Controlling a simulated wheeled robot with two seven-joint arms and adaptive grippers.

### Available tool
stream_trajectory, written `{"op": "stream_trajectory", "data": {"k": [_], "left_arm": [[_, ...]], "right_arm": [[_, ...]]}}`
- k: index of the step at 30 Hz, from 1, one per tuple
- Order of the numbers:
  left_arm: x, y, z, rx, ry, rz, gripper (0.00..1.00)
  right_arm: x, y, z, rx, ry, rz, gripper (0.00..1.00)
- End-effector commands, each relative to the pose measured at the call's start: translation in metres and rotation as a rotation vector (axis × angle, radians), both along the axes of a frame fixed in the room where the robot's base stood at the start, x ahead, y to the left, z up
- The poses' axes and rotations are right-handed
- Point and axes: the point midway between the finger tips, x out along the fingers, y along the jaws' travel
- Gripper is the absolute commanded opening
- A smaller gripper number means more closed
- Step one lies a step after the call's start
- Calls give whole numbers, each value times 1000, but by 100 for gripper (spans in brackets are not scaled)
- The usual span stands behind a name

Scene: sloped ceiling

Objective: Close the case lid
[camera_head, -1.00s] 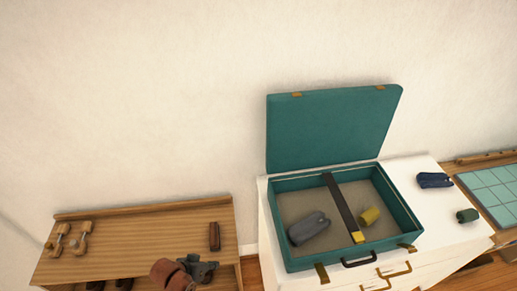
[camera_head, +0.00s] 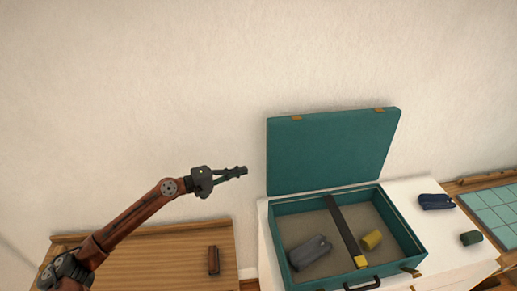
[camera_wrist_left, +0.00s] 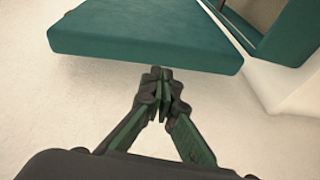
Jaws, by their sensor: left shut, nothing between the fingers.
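The teal case (camera_head: 415,250) stands open on a white cabinet, with its lid (camera_head: 330,152) raised upright near the wall. Inside lie a grey rolled item (camera_head: 310,253), a yellow item (camera_head: 371,240) and a dark strap (camera_head: 340,222) with a yellow end. My left gripper (camera_head: 243,170) is shut and empty, to the left of the lid at about mid-height in the head view. In the left wrist view, the shut fingertips (camera_wrist_left: 162,75) are close to the edge of the lid (camera_wrist_left: 145,35); I cannot tell whether they touch. My right gripper is not in view.
The white cabinet top (camera_head: 432,190) also carries a navy item (camera_head: 436,201) and a dark green item (camera_head: 471,238) right of the case. A wooden shelf (camera_head: 160,240) stands at left with a brown block (camera_head: 213,260). A tiled surface (camera_head: 490,210) is at far right.

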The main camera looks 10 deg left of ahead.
Motion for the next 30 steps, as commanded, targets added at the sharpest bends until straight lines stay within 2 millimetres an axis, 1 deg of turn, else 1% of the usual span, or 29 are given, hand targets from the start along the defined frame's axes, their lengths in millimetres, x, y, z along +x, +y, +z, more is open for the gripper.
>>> {"op": "stream_trajectory", "data": {"k": [1, 3, 5, 7, 11, 15, 21, 27, 30], "left_arm": [[11, 10, 19, -36, 10, 27, 0], [20, 17, 38, -81, 24, 52, 0], [25, 20, 46, -105, 32, 65, 0], [30, 19, 52, -119, 35, 71, 0], [40, 5, 53, -121, 36, 70, 0], [56, -16, 53, -119, 34, 70, 0], [76, -41, 51, -119, 35, 71, 0], [86, -54, 49, -118, 35, 70, 0], [88, -56, 49, -117, 34, 70, 0]], "right_arm": [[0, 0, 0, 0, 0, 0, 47], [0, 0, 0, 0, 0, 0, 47], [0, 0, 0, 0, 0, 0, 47], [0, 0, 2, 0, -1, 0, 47], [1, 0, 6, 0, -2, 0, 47], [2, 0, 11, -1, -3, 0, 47], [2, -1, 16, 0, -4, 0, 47], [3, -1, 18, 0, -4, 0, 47], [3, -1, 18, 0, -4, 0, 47]]}}
